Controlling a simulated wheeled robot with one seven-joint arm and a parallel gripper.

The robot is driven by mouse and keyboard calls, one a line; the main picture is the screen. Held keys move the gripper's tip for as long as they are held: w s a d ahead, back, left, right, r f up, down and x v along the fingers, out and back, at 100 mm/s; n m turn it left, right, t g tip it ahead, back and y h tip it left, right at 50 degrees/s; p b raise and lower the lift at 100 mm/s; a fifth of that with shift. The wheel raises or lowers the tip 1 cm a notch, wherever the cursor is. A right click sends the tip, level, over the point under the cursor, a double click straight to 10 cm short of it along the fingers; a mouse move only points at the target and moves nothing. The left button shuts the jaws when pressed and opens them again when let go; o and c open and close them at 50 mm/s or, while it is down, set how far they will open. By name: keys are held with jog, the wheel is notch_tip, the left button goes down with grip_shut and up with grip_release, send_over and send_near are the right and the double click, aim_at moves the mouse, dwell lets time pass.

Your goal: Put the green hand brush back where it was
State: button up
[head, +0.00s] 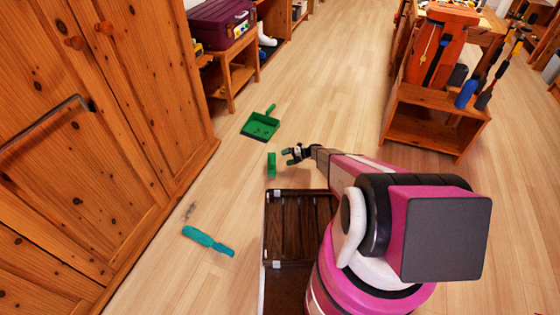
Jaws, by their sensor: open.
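A small green piece (271,163), which looks like the green hand brush seen short, is on the floor left of my gripper. Its bristles and handle cannot be made out. My gripper (289,156) is open, at the end of my outstretched arm, just right of the green piece. A narrow gap shows between them in the head view, and nothing is clearly held. A green dustpan (260,125) lies on the floor beyond, its handle pointing away. A teal hand brush (208,240) lies on the floor at the lower left. A grey smudge of dirt (190,211) is near it.
A dark slatted wooden crate (300,214) is below my arm. A pine wardrobe (130,110) lines the left. A low bench (233,72) holds a purple case (218,22). A wooden shelf unit (428,133) stands at the right. The floor between is clear.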

jog(key=v, duration=0.5)
jog(key=s+d+r+n+h, duration=0.3)
jog(key=s+r+n, duration=0.8)
jog(key=r, duration=0.4)
jog(key=s+d+r+n+h, duration=0.3)
jog(key=s+r+n+h, duration=0.3)
jog(key=s+r+n, duration=0.5)
jog(key=s+d+r+n+h, duration=0.4)
jog(key=s+r+n, duration=0.8)
jog(key=r, duration=0.8)
jog(key=shift+r+n+h, duration=0.3)
jog(key=shift+n+h, duration=0.3)
jog(key=shift+n, duration=0.2)
jog(key=shift+s+d, duration=0.1)
